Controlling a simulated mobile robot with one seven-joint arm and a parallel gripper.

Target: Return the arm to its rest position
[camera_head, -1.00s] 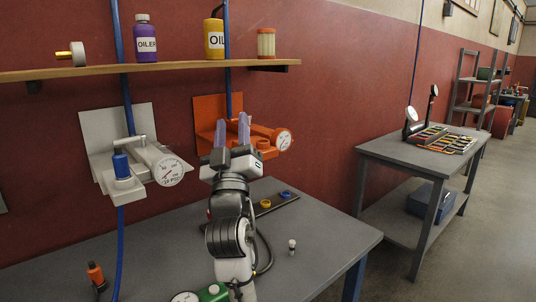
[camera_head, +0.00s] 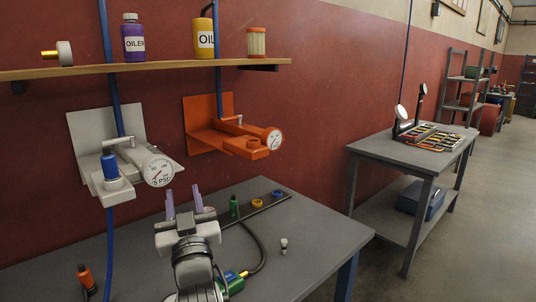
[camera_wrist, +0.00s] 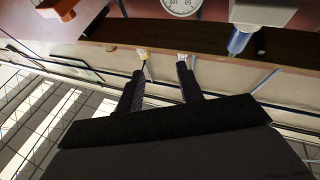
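My gripper (camera_head: 184,203) is low over the grey workbench (camera_head: 325,235) in the head view, with its two pale purple fingers pointing up and apart. Nothing shows between them. In the wrist view the two dark fingers (camera_wrist: 164,85) are also spread with empty space between. The gripper is in front of and below the orange wall fixture (camera_head: 208,137) and right of the grey wall fixture (camera_head: 88,125). It touches neither in the head view.
On the bench are a green fitting (camera_head: 234,206), a small pale fitting (camera_head: 284,245) and an orange-capped item (camera_head: 84,276). The bench's right front is mostly clear.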

